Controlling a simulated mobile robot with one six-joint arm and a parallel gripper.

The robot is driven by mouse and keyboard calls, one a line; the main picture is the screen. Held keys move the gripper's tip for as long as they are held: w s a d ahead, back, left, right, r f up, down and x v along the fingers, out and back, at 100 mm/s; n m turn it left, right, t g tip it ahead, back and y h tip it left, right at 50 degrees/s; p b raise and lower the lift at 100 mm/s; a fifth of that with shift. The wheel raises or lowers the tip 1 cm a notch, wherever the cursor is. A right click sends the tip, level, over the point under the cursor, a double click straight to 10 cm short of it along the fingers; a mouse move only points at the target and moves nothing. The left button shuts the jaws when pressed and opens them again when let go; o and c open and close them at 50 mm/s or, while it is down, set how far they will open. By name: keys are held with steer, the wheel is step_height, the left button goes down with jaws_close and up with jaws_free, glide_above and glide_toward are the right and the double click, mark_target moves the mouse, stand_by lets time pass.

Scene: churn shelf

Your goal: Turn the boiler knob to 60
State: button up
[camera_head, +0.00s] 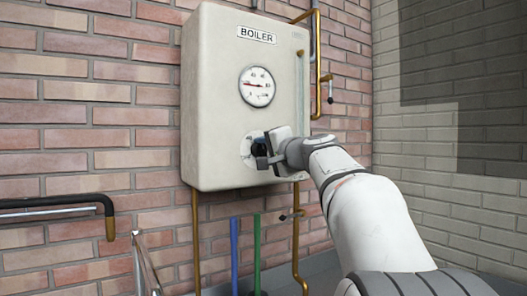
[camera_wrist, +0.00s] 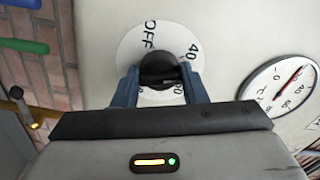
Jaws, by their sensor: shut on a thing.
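The white boiler (camera_head: 215,100), labelled BOILER, hangs on the brick wall. Its black knob (camera_wrist: 158,66) sits on a round white dial plate (camera_wrist: 172,32) marked OFF and 40, with other marks partly hidden by my fingers. My gripper (camera_wrist: 158,84) is shut on the knob, with one blue finger on each side. In the head view my gripper (camera_head: 262,150) covers most of the knob. A round gauge (camera_head: 257,87) with a red needle is above the knob. It also shows at the right of the wrist view (camera_wrist: 281,91). The knob's exact pointer setting cannot be told.
Brass pipes (camera_head: 317,60) run along the boiler's right side, and more pipes come out below it. A blue pipe (camera_head: 234,255) and a green pipe (camera_head: 257,255) stand below. A black-and-copper pipe (camera_head: 60,205) is at the left.

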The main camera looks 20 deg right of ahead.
steer(key=m+p, duration=0.1)
steer(key=m, duration=0.5)
steer(key=shift+m+p, duration=0.3)
steer(key=shift+p, duration=0.05)
steer(key=m+p, duration=0.1)
steer(key=m, duration=0.3)
steer(key=shift+m+p, duration=0.3)
steer(key=shift+p, duration=0.1)
steer(key=o, duration=1)
steer(key=shift+c, duration=0.2)
steer(key=s+d+b, duration=0.1)
steer(key=s, duration=0.6)
steer(key=shift+s+d, duration=0.3)
